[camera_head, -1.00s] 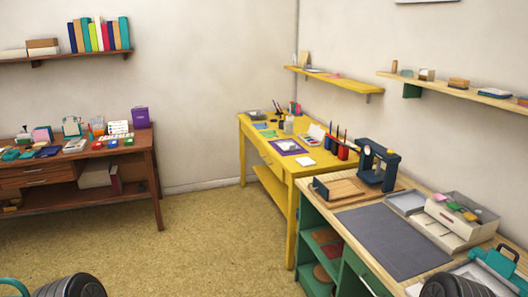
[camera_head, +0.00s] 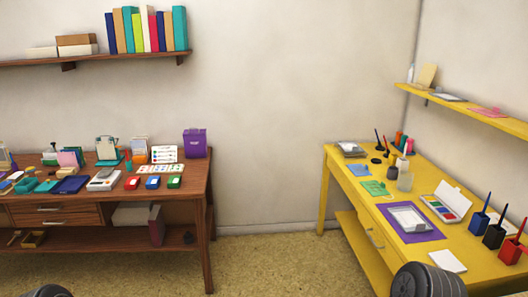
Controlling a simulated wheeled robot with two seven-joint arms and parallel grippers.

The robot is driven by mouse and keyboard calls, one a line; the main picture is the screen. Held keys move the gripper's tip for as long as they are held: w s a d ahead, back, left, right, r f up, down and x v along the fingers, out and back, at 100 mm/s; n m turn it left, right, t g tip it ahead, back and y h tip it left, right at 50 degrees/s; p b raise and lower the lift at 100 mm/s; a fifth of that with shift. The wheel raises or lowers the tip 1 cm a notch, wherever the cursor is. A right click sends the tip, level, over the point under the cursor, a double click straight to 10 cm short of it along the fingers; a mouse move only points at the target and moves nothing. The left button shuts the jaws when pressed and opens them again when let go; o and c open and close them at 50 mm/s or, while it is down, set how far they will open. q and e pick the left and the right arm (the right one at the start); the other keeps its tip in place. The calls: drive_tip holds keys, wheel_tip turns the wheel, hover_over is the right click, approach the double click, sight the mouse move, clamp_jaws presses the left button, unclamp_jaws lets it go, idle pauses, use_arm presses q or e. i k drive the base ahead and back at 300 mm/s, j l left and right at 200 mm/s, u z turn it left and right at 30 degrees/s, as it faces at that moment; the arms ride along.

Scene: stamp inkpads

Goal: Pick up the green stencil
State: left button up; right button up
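A flat green sheet that looks like the green stencil (camera_head: 376,188) lies on the yellow table (camera_head: 470,247) at the right. It is beyond the purple mat and just in front of a light blue sheet (camera_head: 359,170). Neither of my grippers shows in the head view. Only dark rounded parts of my arms show at the bottom edge, well short of the stencil.
A purple mat (camera_head: 435,236) with a white frame, a paint box (camera_head: 437,209), a clear bottle (camera_head: 404,182) and red, black and blue holders stand on the yellow table. A brown desk (camera_head: 208,187) with several stamps and pads is at left. Open floor (camera_head: 270,268) lies between.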

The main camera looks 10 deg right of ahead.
sight(374, 187)
drive_tip(key=i, duration=1.5)
drive_tip(key=i+z, duration=0.4)
drive_tip(key=i+j+z, duration=0.25)
drive_tip(key=z, duration=0.2)
drive_tip(key=i+j+z, duration=0.1)
drive_tip(key=z, duration=0.35)
drive_tip(key=i+j+z, duration=0.15)
drive_tip(key=z, duration=0.3)
drive_tip(key=i+j+z, duration=0.1)
drive_tip(key=z, duration=0.3)
drive_tip(key=j+z, duration=0.3)
drive_tip(key=z, duration=0.15)
drive_tip(key=i+j+z, duration=0.1)
drive_tip(key=j+z, duration=0.15)
drive_tip(key=z, duration=0.2)
drive_tip(key=j+z, duration=0.25)
drive_tip(key=z, duration=0.15)
drive_tip(key=k+j+z, duration=0.1)
drive_tip(key=z, duration=0.3)
drive_tip(key=k+j+z, duration=0.1)
drive_tip(key=j+z, duration=0.3)
